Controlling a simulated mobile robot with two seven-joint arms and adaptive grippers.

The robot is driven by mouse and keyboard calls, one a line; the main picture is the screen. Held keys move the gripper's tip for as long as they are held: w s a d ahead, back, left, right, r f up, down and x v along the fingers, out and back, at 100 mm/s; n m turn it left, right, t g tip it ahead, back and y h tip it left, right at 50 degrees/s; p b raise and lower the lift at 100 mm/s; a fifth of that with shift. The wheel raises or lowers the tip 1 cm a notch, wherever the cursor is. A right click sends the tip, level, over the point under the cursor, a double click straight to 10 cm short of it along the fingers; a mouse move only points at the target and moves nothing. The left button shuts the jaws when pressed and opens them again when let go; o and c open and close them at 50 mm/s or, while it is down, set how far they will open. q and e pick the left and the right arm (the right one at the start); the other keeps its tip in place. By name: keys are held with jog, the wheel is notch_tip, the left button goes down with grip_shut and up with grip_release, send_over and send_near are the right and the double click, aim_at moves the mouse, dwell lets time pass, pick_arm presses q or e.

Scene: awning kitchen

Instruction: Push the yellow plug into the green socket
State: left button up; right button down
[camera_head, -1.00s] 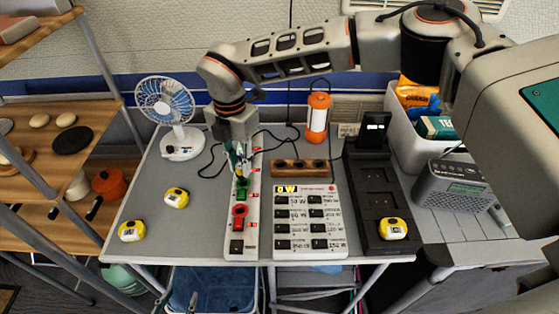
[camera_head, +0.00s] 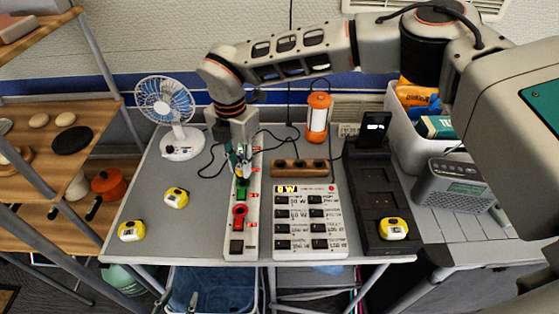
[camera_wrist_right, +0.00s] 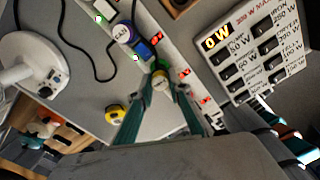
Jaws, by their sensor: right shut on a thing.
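The yellow plug (camera_wrist_right: 160,80) is between the fingertips of my right gripper (camera_wrist_right: 164,87) in the right wrist view. The gripper is shut on it. In the head view my right gripper (camera_head: 240,168) points down over the white power strip (camera_head: 240,228). The green socket (camera_head: 241,188) is on the strip just below the fingertips; it also shows in the wrist view (camera_wrist_right: 160,66), partly covered by the plug. I cannot tell whether the plug's pins are inside the socket. My left gripper is not in view.
The strip also has a red socket (camera_head: 239,212) in front and a blue socket (camera_wrist_right: 143,49) with a purple plug (camera_wrist_right: 122,33) nearby. A switch panel (camera_head: 310,222) and a black charging dock (camera_head: 379,200) stand right.

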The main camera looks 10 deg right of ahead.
aim_at(240, 167)
jog(key=shift+f+b, duration=0.3)
jog(key=shift+f, duration=0.4)
jog(key=shift+f, duration=0.65)
dwell(0.9)
jog(key=c, duration=1.8)
grip_release()
jog(key=shift+o, duration=0.4)
jog(key=shift+o, duration=0.8)
jog(key=shift+r, duration=0.1)
jog(key=shift+r+p, duration=1.05)
jog(key=shift+r, duration=1.2)
jog(key=shift+r+p, duration=0.55)
jog(key=shift+r, duration=0.6)
